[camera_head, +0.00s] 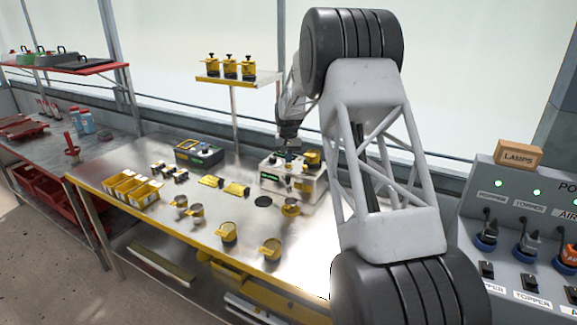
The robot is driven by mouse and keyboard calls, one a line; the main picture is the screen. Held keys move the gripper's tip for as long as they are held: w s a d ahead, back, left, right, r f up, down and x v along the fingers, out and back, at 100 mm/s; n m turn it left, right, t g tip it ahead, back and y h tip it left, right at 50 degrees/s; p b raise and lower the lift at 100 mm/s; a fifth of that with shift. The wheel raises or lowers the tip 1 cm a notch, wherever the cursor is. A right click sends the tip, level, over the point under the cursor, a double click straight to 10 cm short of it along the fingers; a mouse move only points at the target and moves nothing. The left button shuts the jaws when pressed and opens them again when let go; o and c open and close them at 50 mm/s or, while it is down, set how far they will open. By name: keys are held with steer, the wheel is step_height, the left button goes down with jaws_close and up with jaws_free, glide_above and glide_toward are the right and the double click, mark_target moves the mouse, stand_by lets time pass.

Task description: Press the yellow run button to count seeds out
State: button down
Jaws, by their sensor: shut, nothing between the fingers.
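A grey machine box (304,186) with a small green-lit display stands at the back right of the metal table. A yellow part (312,158) shows on its top right; I cannot tell whether it is the run button. My gripper (288,149) points down at the top of this machine, left of the yellow part. Its fingers are shut and hold nothing. The fingertips are small and dark, and I cannot tell whether they touch the machine. My arm hides the area right of the machine.
A dark box with a green display (199,154) stands left of the machine. Yellow bins (131,188), yellow-handled cups (228,232) and small yellow parts occupy the metal table (185,238). A raised shelf (238,78) holds yellow-based items. A switch panel (478,208) stands right.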

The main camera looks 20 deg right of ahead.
steer(key=shift+f, duration=0.8)
steer(key=shift+r, duration=0.1)
stand_by(0.5)
steer(key=shift+r, duration=3.95)
